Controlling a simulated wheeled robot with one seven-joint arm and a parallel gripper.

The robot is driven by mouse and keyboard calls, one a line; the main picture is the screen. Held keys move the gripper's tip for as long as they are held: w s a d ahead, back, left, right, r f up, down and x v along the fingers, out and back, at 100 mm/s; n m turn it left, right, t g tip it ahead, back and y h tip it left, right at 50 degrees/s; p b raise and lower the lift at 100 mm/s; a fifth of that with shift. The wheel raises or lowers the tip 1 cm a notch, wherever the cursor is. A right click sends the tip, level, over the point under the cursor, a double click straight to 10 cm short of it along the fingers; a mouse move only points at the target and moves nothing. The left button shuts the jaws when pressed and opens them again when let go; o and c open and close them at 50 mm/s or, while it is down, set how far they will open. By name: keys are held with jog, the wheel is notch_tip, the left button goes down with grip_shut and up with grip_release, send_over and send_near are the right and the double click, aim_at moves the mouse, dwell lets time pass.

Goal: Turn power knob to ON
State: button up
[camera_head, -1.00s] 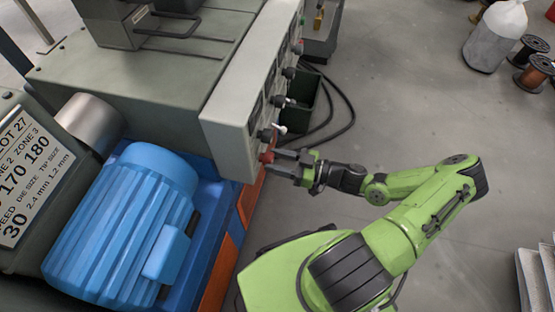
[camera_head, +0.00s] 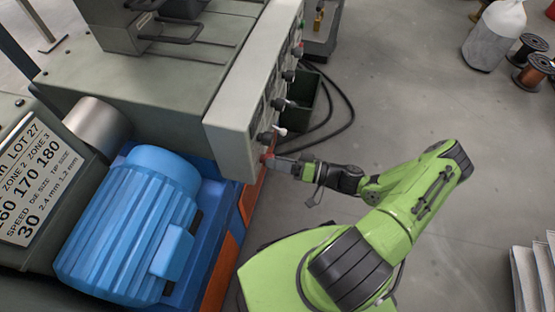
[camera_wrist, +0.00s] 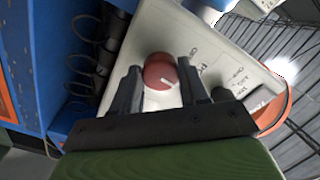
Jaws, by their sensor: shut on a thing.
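The red power knob (camera_wrist: 160,72) is on the pale control panel (camera_wrist: 205,50); a white mark shows on its face. In the wrist view the two dark fingers of my gripper (camera_wrist: 159,68) lie on either side of the knob, shut on it. In the head view the knob (camera_head: 266,157) shows as a small red piece at the near lower end of the panel, partly hidden by my gripper (camera_head: 275,162). The lettering by the knob is too small to read surely.
More knobs and switches (camera_head: 288,75) run along the panel above. A blue motor (camera_head: 135,225) stands at the left. A dark green bin (camera_head: 302,105) and black cables lie beyond the panel. The floor at right is open, with copper spools (camera_head: 530,78) far off.

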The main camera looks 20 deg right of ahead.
jog(key=shift+m+p, duration=0.8)
jog(key=shift+m, duration=3.1)
jog(key=o, duration=1.1)
jog(key=shift+c, duration=0.2)
jog(key=p+v, duration=0.1)
jog(key=v, duration=1.4)
jog(key=shift+s+d, duration=0.25)
jog(key=shift+d, duration=0.05)
jog(key=shift+r, duration=0.1)
